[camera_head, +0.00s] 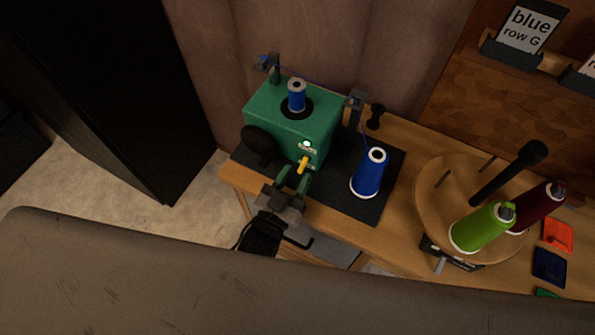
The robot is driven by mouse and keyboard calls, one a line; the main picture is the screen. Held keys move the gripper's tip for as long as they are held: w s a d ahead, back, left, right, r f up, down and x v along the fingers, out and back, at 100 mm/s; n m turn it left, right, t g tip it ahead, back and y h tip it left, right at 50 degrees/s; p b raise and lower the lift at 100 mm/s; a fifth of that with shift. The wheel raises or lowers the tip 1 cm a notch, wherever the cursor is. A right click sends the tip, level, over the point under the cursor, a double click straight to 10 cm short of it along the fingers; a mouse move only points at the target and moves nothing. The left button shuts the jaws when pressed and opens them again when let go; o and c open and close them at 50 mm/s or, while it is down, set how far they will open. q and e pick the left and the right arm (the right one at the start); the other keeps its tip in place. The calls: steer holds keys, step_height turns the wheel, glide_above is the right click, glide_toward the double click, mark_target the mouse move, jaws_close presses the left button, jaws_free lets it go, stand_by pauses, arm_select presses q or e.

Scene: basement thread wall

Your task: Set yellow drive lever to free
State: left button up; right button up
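A green winding machine (275,115) stands on a dark mat on the wooden table. Its yellow drive lever (303,163) sticks out from the front face, below a small lit green lamp (306,144) and a label too small to read. My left gripper (294,174) is at the front of the machine, its green fingertips apart, just below the lever. The lever tip lies close to the gap between them; I cannot tell whether they touch it. A small blue spool (297,97) sits on top of the machine. My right gripper is not in view.
A blue thread cone (369,176) stands on the mat (343,203) right of the machine. A round wooden stand (430,205) farther right holds a green cone (480,229), a dark red cone (536,209) and a black-gripped post (510,172). A black cabinet (120,90) stands at left.

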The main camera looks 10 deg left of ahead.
arm_select(q)
steer(key=b+v, duration=0.1)
steer(key=v, duration=0.8)
steer(key=shift+s, duration=0.3)
steer(key=shift+a, duration=0.1)
steer(key=s+a+f+g+y, duration=0.2)
steer(key=f+g, duration=0.2)
steer(key=f, duration=0.8)
steer(key=s+a+f+g+y, duration=0.1)
steer(key=s+a+f+g, duration=0.2)
steer(key=f, duration=1)
steer(key=s+a+f+g+y, duration=0.1)
steer(key=s+a+f+g, duration=0.2)
steer(key=s+f+g, duration=0.1)
steer(key=s+a+f+g+y, duration=0.1)
steer(key=s+a+f+g, duration=0.2)
steer(key=s+f, duration=0.4)
steer(key=s+a+f+n+g+y, duration=0.1)
steer(key=s+a+f+g, duration=0.2)
steer(key=s, duration=0.4)
step_height(320, 180, down, 2)
steer(key=shift+s+f+g, duration=0.2)
steer(key=shift+s+g, duration=0.2)
steer(key=shift+g, duration=0.4)
